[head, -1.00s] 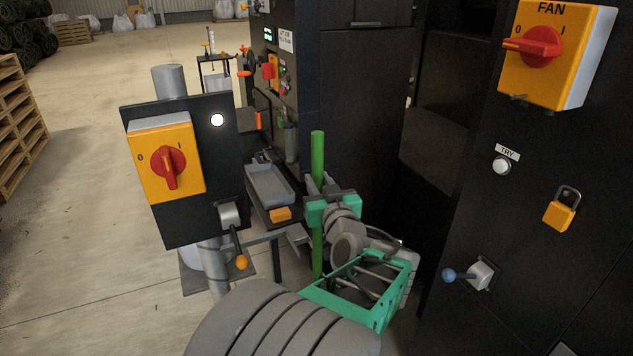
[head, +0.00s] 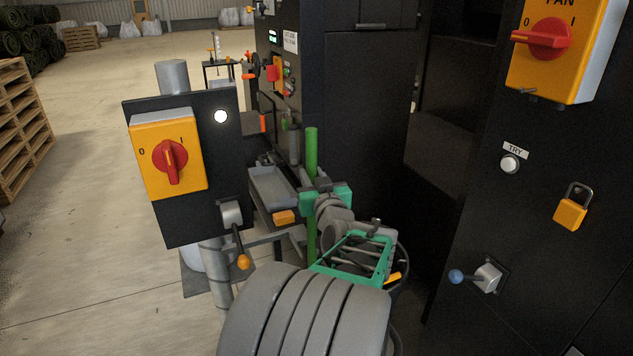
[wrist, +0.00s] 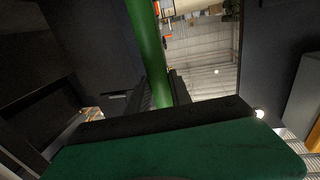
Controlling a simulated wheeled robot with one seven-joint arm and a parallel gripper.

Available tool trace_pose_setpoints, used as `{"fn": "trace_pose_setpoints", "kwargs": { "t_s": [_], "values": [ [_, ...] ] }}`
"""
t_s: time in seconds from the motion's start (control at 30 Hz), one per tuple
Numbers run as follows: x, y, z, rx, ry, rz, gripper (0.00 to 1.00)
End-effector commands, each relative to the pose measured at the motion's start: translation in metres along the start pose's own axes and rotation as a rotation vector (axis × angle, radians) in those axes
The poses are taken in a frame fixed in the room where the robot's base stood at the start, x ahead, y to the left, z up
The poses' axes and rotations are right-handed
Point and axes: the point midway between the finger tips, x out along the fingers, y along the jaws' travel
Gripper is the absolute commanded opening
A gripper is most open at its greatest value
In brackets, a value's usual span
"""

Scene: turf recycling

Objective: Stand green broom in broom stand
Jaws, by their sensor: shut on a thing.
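The green broom (head: 311,150) shows as an upright green handle in the middle of the head view. My gripper (head: 316,192) is shut on the handle, with its green jaw mounts on either side. Handle shows above and below the grip, and the broom's lower end is hidden behind my arm. In the wrist view the handle (wrist: 147,45) runs up from between the dark fingers (wrist: 160,92). I cannot make out the broom stand in either view.
A black panel with an orange switch box (head: 168,153) and an orange-knobbed lever (head: 240,255) stands left of the broom. A grey tray (head: 272,187) is close by. Dark machine cabinets (head: 365,110) rise behind and right. Pallets (head: 20,135) stand far left; the floor between is clear.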

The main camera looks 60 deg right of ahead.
Motion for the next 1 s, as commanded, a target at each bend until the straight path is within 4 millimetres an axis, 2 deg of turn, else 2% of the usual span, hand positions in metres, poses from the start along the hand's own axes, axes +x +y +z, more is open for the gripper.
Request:
{"fn": "trace_pose_setpoints", "kwargs": {
  "t_s": [0.5, 0.7, 1.0],
  "values": [
    [0.041, -0.007, 0.001, -0.004, 0.010, -0.001, 0.00],
    [0.040, -0.006, 0.014, -0.003, 0.009, 0.000, 0.00],
    [0.040, -0.006, 0.016, -0.004, 0.009, 0.001, 0.00]
  ]
}}
